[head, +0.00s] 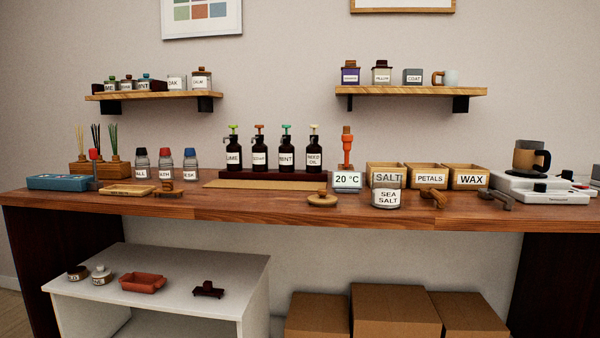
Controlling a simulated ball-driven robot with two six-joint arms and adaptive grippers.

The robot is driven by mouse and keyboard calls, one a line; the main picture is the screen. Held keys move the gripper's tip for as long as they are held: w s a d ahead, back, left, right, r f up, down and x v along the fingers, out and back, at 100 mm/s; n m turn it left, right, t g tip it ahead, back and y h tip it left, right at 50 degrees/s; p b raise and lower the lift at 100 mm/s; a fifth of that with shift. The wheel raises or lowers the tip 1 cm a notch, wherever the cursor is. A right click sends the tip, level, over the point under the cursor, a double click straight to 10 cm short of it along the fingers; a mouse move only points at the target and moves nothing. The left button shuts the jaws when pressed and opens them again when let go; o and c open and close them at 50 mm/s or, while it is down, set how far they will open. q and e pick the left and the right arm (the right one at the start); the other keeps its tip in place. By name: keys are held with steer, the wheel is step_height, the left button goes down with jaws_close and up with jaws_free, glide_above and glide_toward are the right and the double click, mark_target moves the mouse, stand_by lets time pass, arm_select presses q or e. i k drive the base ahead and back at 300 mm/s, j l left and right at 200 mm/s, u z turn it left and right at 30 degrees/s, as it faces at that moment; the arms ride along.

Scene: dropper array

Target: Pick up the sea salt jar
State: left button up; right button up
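The sea salt jar (386,198) is a short, pale, round jar with a white label reading "SEA SALT". It stands upright near the front edge of the wooden counter (250,207), right of centre, in front of a wooden box (387,178) labelled "SALT". Its top edge overlaps the box in the picture, and I cannot tell whether they touch. Neither of my grippers shows in the head view.
A round wooden lid-like piece (322,200) lies left of the jar, and a dark wooden scoop (433,197) lies right of it. A "20 °C" display (347,180) stands behind left. Dropper bottles (286,150) stand farther left. The front counter strip left of centre is mostly clear.

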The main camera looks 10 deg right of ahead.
mark_target(386, 185)
steer(key=i+l, duration=0.65)
steer(key=i+j, duration=0.05)
steer(key=i, duration=0.05)
